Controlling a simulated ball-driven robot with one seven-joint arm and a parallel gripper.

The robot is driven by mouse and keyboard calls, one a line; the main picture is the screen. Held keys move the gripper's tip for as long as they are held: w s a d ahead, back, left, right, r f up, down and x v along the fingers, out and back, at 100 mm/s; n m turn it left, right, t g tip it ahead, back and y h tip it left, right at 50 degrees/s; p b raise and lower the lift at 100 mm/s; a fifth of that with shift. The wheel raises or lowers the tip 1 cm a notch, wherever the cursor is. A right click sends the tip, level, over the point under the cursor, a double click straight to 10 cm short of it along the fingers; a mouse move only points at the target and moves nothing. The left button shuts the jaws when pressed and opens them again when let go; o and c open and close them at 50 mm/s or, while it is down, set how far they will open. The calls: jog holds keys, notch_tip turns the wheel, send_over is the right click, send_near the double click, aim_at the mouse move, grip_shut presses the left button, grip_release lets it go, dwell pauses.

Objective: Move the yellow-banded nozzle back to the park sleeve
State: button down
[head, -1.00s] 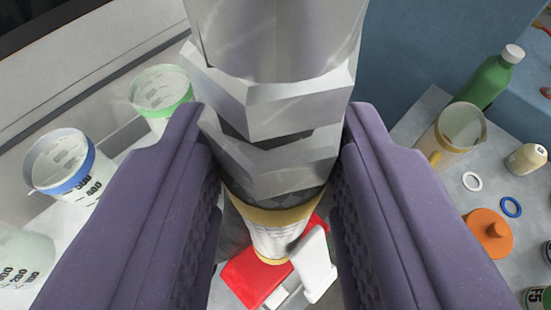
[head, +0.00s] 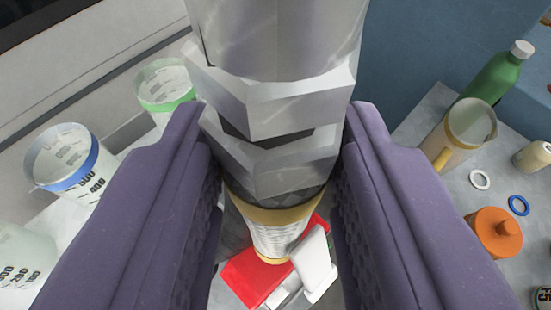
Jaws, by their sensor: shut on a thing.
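My gripper (head: 278,180) has two purple fingers shut on the yellow-banded nozzle (head: 275,165). The nozzle is a faceted grey metal body that runs down from the top of the head view between the fingers. A yellow band (head: 274,218) rings its lower part, with a pale section and a narrow yellow edge below. The nozzle's tip points down over a red and white item. The fingers hide much of both sides. I cannot pick out the yellow nozzle's park sleeve with certainty.
Cups with a green band (head: 166,90) and a blue band (head: 72,165) stand at left. At right are a green bottle (head: 492,77), a clear jug (head: 464,130), an orange container (head: 494,233), and white (head: 480,179) and blue (head: 518,205) rings. The red item (head: 257,270) lies below.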

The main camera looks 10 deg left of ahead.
aim_at(275, 246)
jog(key=shift+f, duration=0.15)
jog(key=shift+f+b, duration=1)
jog(key=shift+b, duration=0.05)
jog(key=shift+f, duration=0.1)
jog(key=shift+f+b, duration=0.95)
jog(key=shift+f, duration=0.15)
jog(key=shift+f+b, duration=1.25)
jog(key=shift+f, duration=0.4)
jog(key=c, duration=0.6)
grip_release()
jog(key=shift+c, duration=0.2)
